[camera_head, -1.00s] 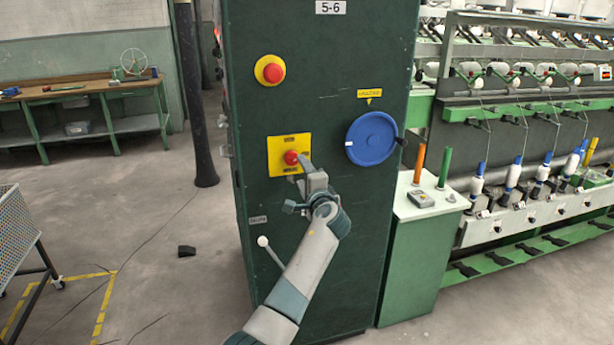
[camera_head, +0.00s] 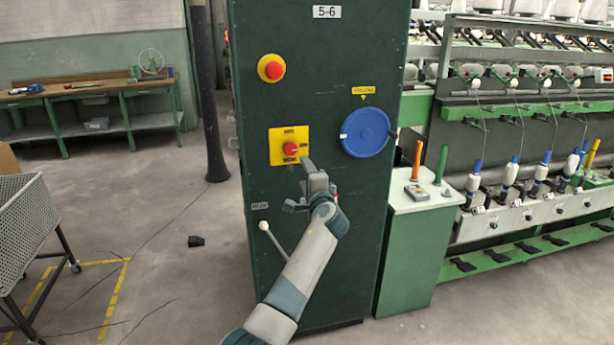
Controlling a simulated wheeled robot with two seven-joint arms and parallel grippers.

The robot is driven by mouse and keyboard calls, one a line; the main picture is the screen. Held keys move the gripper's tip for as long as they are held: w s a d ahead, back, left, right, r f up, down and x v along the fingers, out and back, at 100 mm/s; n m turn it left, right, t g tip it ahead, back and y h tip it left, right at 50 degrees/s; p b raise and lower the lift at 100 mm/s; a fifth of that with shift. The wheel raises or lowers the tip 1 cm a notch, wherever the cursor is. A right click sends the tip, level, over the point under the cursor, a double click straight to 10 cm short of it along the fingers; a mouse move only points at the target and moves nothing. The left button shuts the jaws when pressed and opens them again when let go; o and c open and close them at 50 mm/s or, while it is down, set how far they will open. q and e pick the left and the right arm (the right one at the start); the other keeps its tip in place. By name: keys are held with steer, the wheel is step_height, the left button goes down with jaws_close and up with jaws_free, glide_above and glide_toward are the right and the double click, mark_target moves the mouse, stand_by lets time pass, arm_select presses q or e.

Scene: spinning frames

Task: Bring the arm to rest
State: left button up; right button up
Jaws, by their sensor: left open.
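My left gripper (camera_head: 299,183) is open and empty in front of the dark green cabinet (camera_head: 330,235). One finger points up, with its tip just below and right of the red rotary switch (camera_head: 290,149). The switch sits on a yellow plate (camera_head: 277,154) on the cabinet face. I see a small gap in the picture between the fingertip and the switch; the depth between them is hard to tell. My left arm reaches up from the bottom of the view. My right gripper is not in view.
The cabinet also bears a red button (camera_head: 271,68), a blue handwheel (camera_head: 367,132) and a white-knobbed lever (camera_head: 264,226). A green stand (camera_head: 415,255) and the spinning machine (camera_head: 530,205) are at the right.

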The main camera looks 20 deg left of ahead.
arm_select(q)
steer(key=shift+f, duration=0.1)
steer(key=s+d+f+g+h+b, duration=0.15)
steer(key=s+f, duration=0.35)
steer(key=f, duration=1.1)
steer(key=s+d+f+g+h, duration=0.1)
steer(key=s+f+g+h, duration=0.3)
steer(key=f, duration=1.1)
steer(key=s+d+f+t+h, duration=0.1)
steer(key=s+f, duration=0.5)
steer(key=f, duration=1)
steer(key=s+d+f+n+g+h+b, duration=0.1)
steer(key=s+d+f+n+g+h, duration=0.2)
steer(key=s+f, duration=1.95)
steer(key=s+f+n+g, duration=0.2)
steer(key=s+f, duration=0.2)
steer(key=s, duration=1.1)
steer(key=s+f+n+g+b, duration=0.1)
steer(key=s+f, duration=0.4)
steer(key=s, duration=1)
steer(key=s+a+f+n+g, duration=0.1)
steer(key=s+f+n+g, duration=0.2)
steer(key=s, duration=1.3)
step_height(320, 180, down, 2)
steer(key=shift+f, duration=0.15)
